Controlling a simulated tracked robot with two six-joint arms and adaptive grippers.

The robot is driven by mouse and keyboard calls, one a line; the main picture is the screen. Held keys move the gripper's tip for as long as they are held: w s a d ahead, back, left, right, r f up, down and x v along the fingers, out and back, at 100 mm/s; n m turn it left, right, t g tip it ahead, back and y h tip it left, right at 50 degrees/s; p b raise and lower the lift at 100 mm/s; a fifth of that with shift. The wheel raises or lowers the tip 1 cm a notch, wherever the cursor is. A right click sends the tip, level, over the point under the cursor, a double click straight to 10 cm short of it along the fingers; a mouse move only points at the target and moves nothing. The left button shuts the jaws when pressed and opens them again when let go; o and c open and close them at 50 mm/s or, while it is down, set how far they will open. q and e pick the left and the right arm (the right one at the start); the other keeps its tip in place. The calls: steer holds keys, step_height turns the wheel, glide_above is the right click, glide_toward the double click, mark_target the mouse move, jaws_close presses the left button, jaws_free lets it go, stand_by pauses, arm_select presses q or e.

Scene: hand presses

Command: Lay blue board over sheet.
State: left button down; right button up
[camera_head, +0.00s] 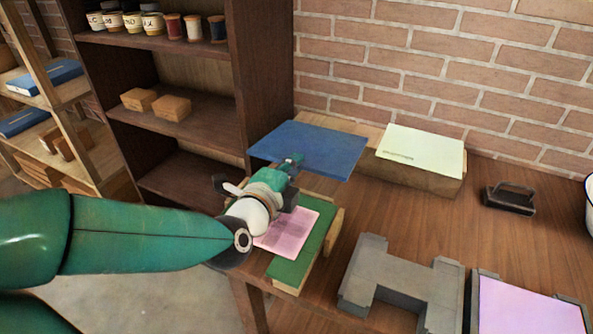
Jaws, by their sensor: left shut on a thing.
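The blue board (312,148) is a flat dark-blue panel at the back of the bench, left of centre. My left gripper (293,163) is shut on the near edge of the board. A pink printed sheet (288,233) lies on a green board (312,248) nearer to me, below the gripper and partly hidden by it. The blue board is behind the sheet in the picture, not over it; its exact height above the bench is hard to tell. My right gripper is not in view.
A pale green sheet (421,149) lies on a wooden block (415,179) right of the blue board. A grey press part (402,283), a lilac sheet (528,308) and a dark handled tool (509,198) are on the bench (400,215). A dark shelf (188,124) stands left.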

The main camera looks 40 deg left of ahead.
arm_select(q)
steer(key=b+v, duration=0.3)
steer(key=v, duration=0.1)
steer(key=shift+s+f+b, duration=0.1)
steer(key=shift+f+b, duration=0.2)
steer(key=shift+f, duration=0.05)
steer(key=shift+s+d+b, duration=0.2)
steer(key=shift+s+b, duration=0.2)
steer(key=shift+s, duration=0.25)
steer(key=shift+r, duration=0.1)
